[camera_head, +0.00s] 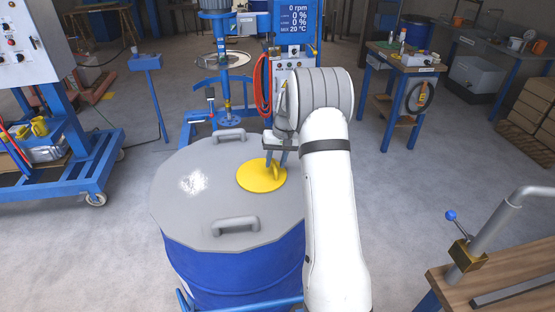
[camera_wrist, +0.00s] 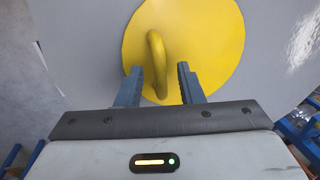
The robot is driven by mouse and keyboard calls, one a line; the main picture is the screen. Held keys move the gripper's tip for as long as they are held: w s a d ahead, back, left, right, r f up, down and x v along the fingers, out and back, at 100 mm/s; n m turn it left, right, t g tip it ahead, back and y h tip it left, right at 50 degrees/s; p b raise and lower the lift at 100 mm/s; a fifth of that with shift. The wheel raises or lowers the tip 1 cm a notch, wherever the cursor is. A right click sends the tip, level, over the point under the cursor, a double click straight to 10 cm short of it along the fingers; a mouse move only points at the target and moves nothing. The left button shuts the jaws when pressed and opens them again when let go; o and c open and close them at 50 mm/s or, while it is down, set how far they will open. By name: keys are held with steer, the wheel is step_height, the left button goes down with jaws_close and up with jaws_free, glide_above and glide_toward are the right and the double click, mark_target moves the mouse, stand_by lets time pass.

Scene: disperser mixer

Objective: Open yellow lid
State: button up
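The yellow lid (camera_head: 256,178) is a round disc lying flat on the grey drum cover (camera_head: 205,208), towards its right side. A looped yellow handle stands up from it. In the wrist view the lid (camera_wrist: 205,45) fills the upper middle, with its handle (camera_wrist: 157,62) reaching down between the fingertips. My gripper (camera_wrist: 160,82) is open, with one blue-grey finger on each side of the handle and a visible gap to the right finger. The left finger is close to the handle; I cannot tell whether it touches. In the head view my gripper (camera_head: 276,160) is just above the lid, partly hidden by my arm.
The cover has two grey handles, a back one (camera_head: 230,134) and a front one (camera_head: 235,226), and sits on a blue drum (camera_head: 235,268). The mixer stand (camera_head: 227,92) and a red hose (camera_head: 262,85) are behind. A workbench (camera_head: 500,290) is at the front right.

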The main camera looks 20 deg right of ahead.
steer(key=shift+c, duration=0.2)
jaws_close()
